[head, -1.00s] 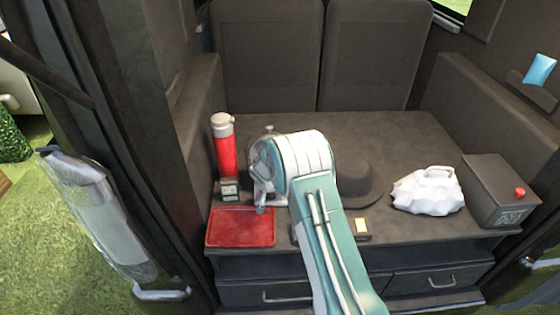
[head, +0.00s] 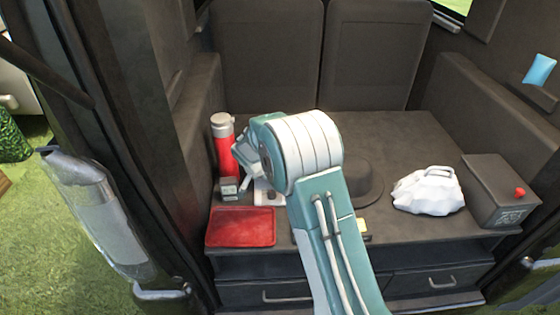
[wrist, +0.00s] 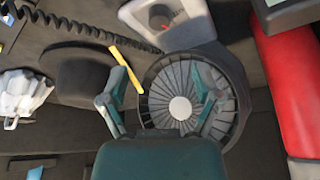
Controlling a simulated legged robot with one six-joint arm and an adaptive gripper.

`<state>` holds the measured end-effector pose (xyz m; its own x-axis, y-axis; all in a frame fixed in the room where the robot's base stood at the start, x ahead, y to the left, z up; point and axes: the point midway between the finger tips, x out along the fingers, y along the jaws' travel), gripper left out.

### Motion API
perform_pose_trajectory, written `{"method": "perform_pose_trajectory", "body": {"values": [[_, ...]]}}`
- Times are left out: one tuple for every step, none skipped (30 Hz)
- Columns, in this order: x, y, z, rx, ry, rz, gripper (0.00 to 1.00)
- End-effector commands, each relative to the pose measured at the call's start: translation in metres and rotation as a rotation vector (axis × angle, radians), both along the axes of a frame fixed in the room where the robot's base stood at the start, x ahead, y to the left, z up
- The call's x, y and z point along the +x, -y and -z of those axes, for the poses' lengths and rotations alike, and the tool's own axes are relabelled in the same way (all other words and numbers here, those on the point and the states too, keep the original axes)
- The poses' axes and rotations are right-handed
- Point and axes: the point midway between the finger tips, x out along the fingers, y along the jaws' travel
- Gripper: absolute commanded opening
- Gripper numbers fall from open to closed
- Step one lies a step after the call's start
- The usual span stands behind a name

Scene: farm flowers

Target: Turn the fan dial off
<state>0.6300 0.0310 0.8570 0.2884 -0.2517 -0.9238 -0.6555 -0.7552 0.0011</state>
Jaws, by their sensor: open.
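The fan shows in the wrist view as a round dark grille (wrist: 188,85) with a pale hub, beyond my gripper. Its light grey base (wrist: 185,32) lies above the grille there and carries a dark round dial (wrist: 160,21) with a red-orange mark. My arm hides most of the fan there.
A red bottle (head: 226,150) and a small grey box (head: 228,188) stand close left of the fan. A red tray (head: 240,227) lies in front. A dark hat (head: 365,180), white bag (head: 427,190) and dark box (head: 500,190) are to the right.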

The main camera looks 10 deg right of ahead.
Motion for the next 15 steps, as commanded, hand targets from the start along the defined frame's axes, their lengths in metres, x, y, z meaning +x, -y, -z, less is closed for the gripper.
{"method": "perform_pose_trajectory", "body": {"values": [[-0.003, 0.002, -0.01, 0.0, 0.001, -0.006, 0.82], [-0.005, 0.003, -0.015, 0.0, 0.002, -0.01, 0.82], [-0.007, 0.004, -0.021, -0.001, 0.002, -0.017, 0.82], [-0.009, 0.005, -0.026, -0.002, 0.001, -0.022, 0.82], [-0.011, 0.006, -0.03, -0.002, 0.001, -0.027, 0.82], [-0.014, 0.007, -0.036, -0.001, 0.0, -0.033, 0.82], [-0.016, 0.008, -0.041, -0.001, 0.0, -0.038, 0.82], [-0.018, 0.009, -0.045, -0.002, 0.0, -0.043, 0.82], [-0.021, 0.01, -0.052, -0.003, 0.0, -0.05, 0.82], [-0.023, 0.01, -0.056, -0.003, 0.0, -0.054, 0.82], [-0.026, 0.011, -0.061, -0.003, 0.0, -0.061, 0.82], [-0.029, 0.012, -0.066, -0.002, -0.001, -0.066, 0.82], [-0.031, 0.012, -0.071, -0.002, 0.0, -0.072, 0.82], [-0.034, 0.013, -0.075, -0.003, 0.0, -0.078, 0.82], [-0.037, 0.014, -0.081, -0.003, 0.0, -0.084, 0.82]]}}
